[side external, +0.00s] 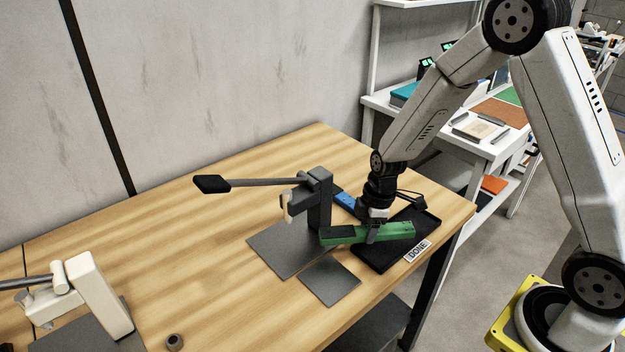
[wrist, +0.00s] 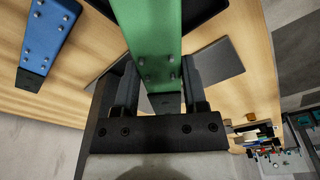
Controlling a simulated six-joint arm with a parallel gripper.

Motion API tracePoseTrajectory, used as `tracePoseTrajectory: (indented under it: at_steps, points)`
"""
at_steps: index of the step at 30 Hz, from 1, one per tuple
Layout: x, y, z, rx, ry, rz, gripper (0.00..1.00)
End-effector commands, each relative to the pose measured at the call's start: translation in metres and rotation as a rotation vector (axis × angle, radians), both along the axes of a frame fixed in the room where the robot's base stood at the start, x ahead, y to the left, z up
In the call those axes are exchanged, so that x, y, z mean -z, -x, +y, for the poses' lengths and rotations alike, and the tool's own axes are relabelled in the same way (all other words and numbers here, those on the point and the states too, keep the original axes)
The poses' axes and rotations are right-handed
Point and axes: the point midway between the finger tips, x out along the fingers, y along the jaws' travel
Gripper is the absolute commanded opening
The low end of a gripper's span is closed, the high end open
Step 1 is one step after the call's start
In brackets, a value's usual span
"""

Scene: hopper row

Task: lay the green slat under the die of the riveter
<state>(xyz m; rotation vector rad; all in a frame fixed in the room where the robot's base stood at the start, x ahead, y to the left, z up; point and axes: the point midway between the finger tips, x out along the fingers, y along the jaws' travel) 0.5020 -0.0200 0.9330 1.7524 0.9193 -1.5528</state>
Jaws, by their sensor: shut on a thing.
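The green slat (side external: 400,231) is a long bar, held roughly level above the bench. In the side external view its left end is close to the foot of the riveter's post; I cannot tell whether they touch. The wrist view shows the slat (wrist: 153,30) with several small studs and a dark end piece. My gripper (side external: 373,234) is shut across the slat; its fingers (wrist: 160,75) lie on both sides. The riveter (side external: 319,195) is dark grey with a long black-ended lever to the left. A pale piece (side external: 287,206) hangs at its front; the die cannot be made out clearly.
A black tray (side external: 432,219) by a DONE label (side external: 417,251) lies under my gripper. A blue slat (side external: 345,201) lies behind the green one. A grey plate (side external: 328,281) lies in front of the riveter. A white lever device (side external: 100,295) stands at left. The bench between is mostly clear.

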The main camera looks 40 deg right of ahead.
Motion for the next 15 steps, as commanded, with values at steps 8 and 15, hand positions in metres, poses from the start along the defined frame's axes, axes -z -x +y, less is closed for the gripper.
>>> tracePoseTrajectory:
  at_steps: [8,15]
  points:
    - [0.006,-0.011,0.033,0.048,0.001,-0.001,0.00]
    - [0.010,-0.023,0.060,0.162,0.000,0.000,0.00]
